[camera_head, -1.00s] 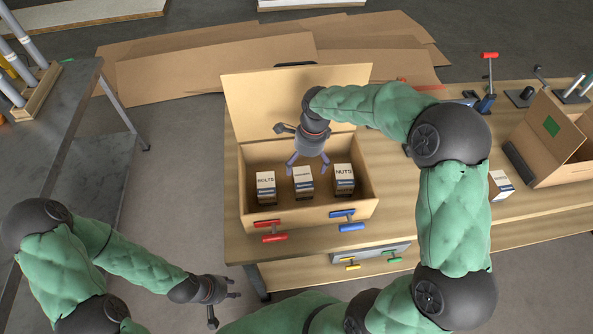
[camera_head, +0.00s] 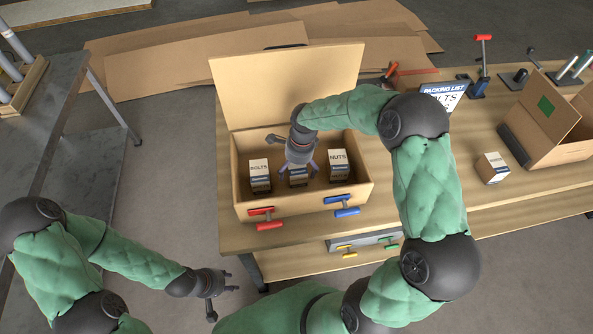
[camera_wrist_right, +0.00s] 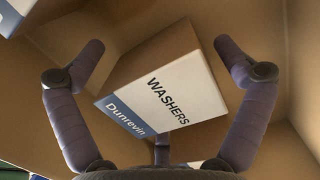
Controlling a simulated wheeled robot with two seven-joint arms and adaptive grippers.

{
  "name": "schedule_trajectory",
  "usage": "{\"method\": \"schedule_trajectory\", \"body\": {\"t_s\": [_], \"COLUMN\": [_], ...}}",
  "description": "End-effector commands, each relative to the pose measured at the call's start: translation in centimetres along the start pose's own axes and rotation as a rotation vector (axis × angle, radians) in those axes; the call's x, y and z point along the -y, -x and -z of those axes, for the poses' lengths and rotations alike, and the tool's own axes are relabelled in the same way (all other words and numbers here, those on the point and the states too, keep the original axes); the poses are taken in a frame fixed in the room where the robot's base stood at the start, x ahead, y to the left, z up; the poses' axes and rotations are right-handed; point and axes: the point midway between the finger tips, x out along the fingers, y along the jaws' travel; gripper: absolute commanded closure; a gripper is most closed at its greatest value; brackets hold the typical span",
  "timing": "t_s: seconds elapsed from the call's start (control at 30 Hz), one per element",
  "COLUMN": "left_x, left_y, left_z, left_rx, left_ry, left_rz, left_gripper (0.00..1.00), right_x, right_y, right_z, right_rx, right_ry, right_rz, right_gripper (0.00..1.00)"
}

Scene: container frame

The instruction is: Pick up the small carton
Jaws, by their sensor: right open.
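Three small cartons stand in a row in the open wooden box (camera_head: 302,210). The bolts carton (camera_head: 260,173) is at the left and the nuts carton (camera_head: 339,162) at the right. The middle carton (camera_head: 298,178), partly hidden under my right gripper, reads "WASHERS" and "Dunrevin" in the right wrist view (camera_wrist_right: 165,85). My right gripper (camera_head: 299,168) is over it. In the wrist view, its open fingers (camera_wrist_right: 160,75) stand on either side of the carton with gaps. My left gripper (camera_head: 226,283) is open and empty, in front of the bench at the lower left.
Another small carton (camera_head: 492,168) stands on the bench to the right, near an open cardboard box (camera_head: 556,125). A packing list (camera_head: 441,95) is partly behind my right arm. Red and blue clamps (camera_head: 342,206) sit at the box's front wall. The raised lid (camera_head: 285,85) stands behind.

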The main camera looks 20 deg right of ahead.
Motion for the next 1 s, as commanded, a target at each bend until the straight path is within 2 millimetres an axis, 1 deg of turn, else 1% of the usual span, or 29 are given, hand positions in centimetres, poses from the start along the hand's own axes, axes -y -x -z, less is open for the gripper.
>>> {"method": "schedule_trajectory", "body": {"t_s": [0.2, 0.27, 0.3, 0.37, 0.4, 0.47, 0.5, 0.77, 0.8, 0.87, 0.97, 1.0], "left_x": [0.0, 0.0, 0.0, 0.0, 0.0, 0.0, 0.0, 0.0, 0.0, -0.1, -0.2, -0.2], "left_y": [0.0, 0.0, 0.0, 0.0, 0.0, 0.0, 0.0, 0.0, 0.1, 0.2, 0.5, 0.7], "left_z": [0.0, 0.0, 0.0, 0.0, 0.0, 0.0, 0.0, 0.0, 0.0, 0.0, 0.0, 0.0], "left_rx": [0.000, 0.000, 0.000, 0.000, 0.000, 0.000, 0.000, 0.000, 0.000, 0.000, 0.000, 0.000], "left_ry": [0.000, 0.000, 0.000, 0.000, 0.000, 0.000, 0.000, 0.000, 0.000, 0.000, 0.000, 0.000], "left_rz": [0.000, 0.000, 0.000, 0.000, 0.000, 0.000, 0.000, 0.000, 0.000, 0.000, 0.000, 0.000], "left_gripper": [0.60, 0.60, 0.60, 0.60, 0.60, 0.60, 0.60, 0.60, 0.60, 0.60, 0.60, 0.60], "right_x": [0.1, 0.0, 0.0, 0.0, 0.0, 0.0, -0.1, -0.1, -0.2, -0.1, -0.1, 0.0], "right_y": [-0.1, -0.1, 0.0, -0.1, -0.1, -0.1, -0.1, -0.1, 0.0, 0.5, 2.0, 2.8], "right_z": [0.0, 0.0, 0.0, 0.0, 0.0, 0.0, 0.0, 0.0, -0.1, -0.1, -0.3, -0.4], "right_rx": [0.000, 0.000, 0.000, 0.000, 0.000, 0.000, 0.000, 0.000, 0.000, 0.001, 0.001, 0.001], "right_ry": [0.000, 0.000, 0.000, 0.000, 0.000, 0.000, 0.000, 0.000, 0.000, 0.000, -0.001, 0.000], "right_rz": [0.001, 0.001, 0.001, 0.001, 0.000, -0.001, -0.001, -0.004, -0.004, -0.003, -0.001, 0.001], "right_gripper": [0.00, 0.17, 0.28, 0.45, 0.56, 0.73, 0.75, 0.76, 0.83, 0.83, 0.83, 0.84]}}
